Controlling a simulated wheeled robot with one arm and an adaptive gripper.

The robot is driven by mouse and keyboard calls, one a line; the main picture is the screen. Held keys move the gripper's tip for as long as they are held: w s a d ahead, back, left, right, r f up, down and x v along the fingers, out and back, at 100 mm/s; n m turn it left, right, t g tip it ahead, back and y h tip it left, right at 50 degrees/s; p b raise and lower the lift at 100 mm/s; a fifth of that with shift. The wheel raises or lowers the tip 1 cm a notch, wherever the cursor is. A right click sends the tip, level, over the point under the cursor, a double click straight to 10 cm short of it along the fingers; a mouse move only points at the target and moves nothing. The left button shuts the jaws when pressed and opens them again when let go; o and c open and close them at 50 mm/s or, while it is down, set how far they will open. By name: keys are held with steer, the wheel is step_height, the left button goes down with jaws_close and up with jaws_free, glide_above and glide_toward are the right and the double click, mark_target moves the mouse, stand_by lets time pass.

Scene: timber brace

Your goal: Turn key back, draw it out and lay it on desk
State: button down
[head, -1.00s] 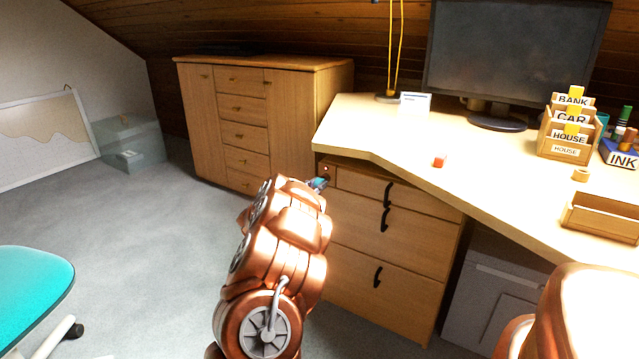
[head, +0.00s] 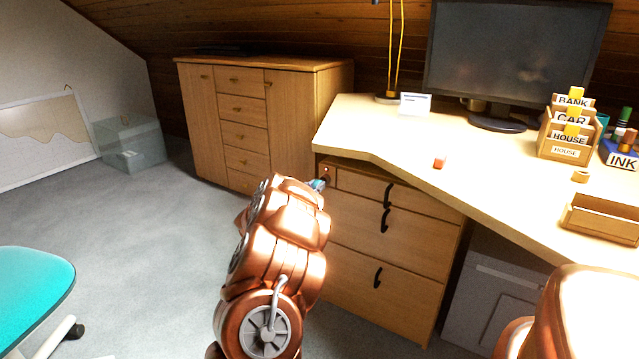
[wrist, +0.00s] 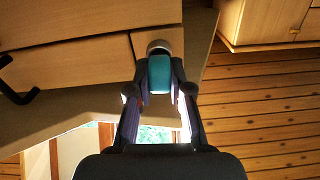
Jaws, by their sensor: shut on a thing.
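The key has a teal head (wrist: 159,74), seen in the wrist view between my fingertips. My gripper (wrist: 160,88) is shut on this head. A round grey metal piece (wrist: 158,46) shows just beyond the head, against the wooden drawer front; I cannot tell how far the key's shaft sits in the lock. In the head view the teal head (head: 317,184) is a small patch at the end of my arm, by the upper left corner of the drawer cabinet (head: 385,245). The desk (head: 390,140) spreads above and to the right.
On the desk, a small red-and-white block (head: 439,162) lies near the front edge. A white card (head: 415,104), a monitor (head: 515,50), a letter sorter (head: 567,135) and a wooden tray (head: 603,217) stand farther back or right. The desktop's left part is largely clear.

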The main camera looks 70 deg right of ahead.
mark_target(314, 188)
steer(key=shift+p+v, duration=0.65)
steer(key=shift+v, duration=0.85)
steer(key=shift+a, duration=0.15)
steer(key=w+a+r+n+t+y, duration=0.1)
steer(key=w+a+r+n+t, duration=0.15)
steer(key=w+a+t, duration=0.5)
steer(key=w+a+r+n+t+y, duration=0.1)
steer(key=w+a+n+t, duration=0.25)
steer(key=w+a, duration=0.85)
steer(key=w+a+r+n+t+y, duration=0.2)
steer(key=w+a+n+t, duration=0.25)
steer(key=w, duration=1.05)
steer(key=w+a+r+n+t+y, duration=0.1)
steer(key=w+a+n+t+y, duration=0.2)
steer(key=a, duration=1.1)
steer(key=w+a+r+n+t+y, duration=0.15)
steer(key=w+a+n+y, duration=0.35)
steer(key=a, duration=0.9)
steer(key=w+a+r+n+t+y, duration=0.25)
steer(key=a+y, duration=0.25)
steer(key=a, duration=0.9)
step_height(314, 188, up, 37)
steer(key=p, duration=3.8)
steer(key=shift+w+m+g+y+p, duration=0.3)
steer(key=shift+w+g+p, duration=0.05)
